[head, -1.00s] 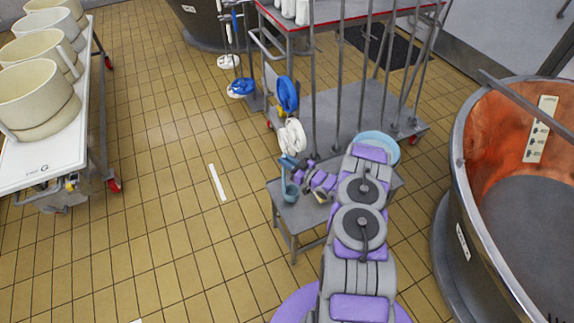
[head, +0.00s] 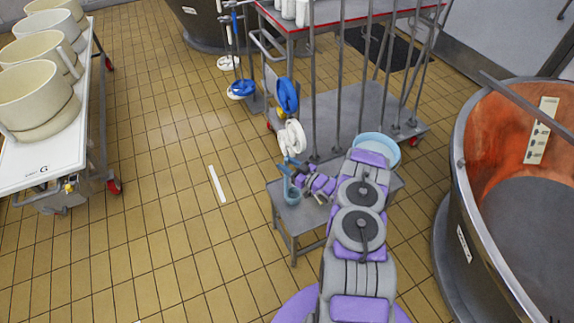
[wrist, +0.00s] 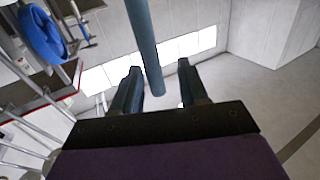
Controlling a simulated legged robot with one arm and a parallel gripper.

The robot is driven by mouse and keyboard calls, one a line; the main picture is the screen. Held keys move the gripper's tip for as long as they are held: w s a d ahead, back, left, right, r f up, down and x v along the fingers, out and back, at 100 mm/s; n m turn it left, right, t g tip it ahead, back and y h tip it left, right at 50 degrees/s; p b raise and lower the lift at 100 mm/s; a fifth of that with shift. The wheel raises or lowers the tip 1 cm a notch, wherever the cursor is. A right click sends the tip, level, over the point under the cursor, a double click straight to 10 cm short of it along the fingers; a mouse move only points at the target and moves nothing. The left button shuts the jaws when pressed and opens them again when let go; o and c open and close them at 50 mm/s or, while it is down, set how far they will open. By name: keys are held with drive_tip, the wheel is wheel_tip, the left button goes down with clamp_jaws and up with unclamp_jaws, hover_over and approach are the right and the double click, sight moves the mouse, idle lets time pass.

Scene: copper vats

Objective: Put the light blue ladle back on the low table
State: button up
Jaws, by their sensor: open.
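The light blue ladle (head: 292,196) is upright, its cup at the left end of the grey low table (head: 309,216). It appears to rest on the tabletop, though contact is hard to confirm. My gripper (head: 291,178) is beside its handle, just above the cup. In the wrist view, the blue handle (wrist: 145,45) runs down between the two open fingers (wrist: 158,82), with gaps visible on both sides. The cup is out of the wrist view.
A light blue bowl (head: 377,150) is behind my arm at the table's far side. A grey trolley (head: 340,105) with upright poles and hanging blue and white tools stands behind. A large copper vat (head: 490,140) is at the right.

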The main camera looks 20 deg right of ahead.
drive_tip(key=p+v, duration=0.3)
drive_tip(key=v, duration=0.9)
drive_tip(key=w+d+r+g+h, duration=0.3)
drive_tip(key=w+r+g+h, duration=0.15)
drive_tip(key=w+r, duration=0.65)
drive_tip(key=s+a+r+m+g+h, duration=0.1)
drive_tip(key=s+a+r+g+h, duration=0.1)
drive_tip(key=r, duration=0.5)
drive_tip(key=s+a+r+m+g+h, duration=0.1)
drive_tip(key=s+a+r+g+h, duration=0.15)
drive_tip(key=r, duration=0.45)
drive_tip(key=s+a+r+m+g, duration=0.1)
drive_tip(key=s+a+r+g, duration=0.2)
drive_tip(key=s, duration=1.1)
drive_tip(key=s+a+r+m+g, duration=0.1)
drive_tip(key=s+a+r+g, duration=0.1)
drive_tip(key=s+a+r, duration=0.4)
drive_tip(key=s+a+r+m+g+y, duration=0.1)
drive_tip(key=s+a+r+g, duration=0.2)
drive_tip(key=s+a, duration=0.7)
drive_tip(key=s+r, duration=0.2)
drive_tip(key=s, duration=1.2)
drive_tip(key=shift+a+g, duration=0.3)
drive_tip(key=shift+a, duration=0.1)
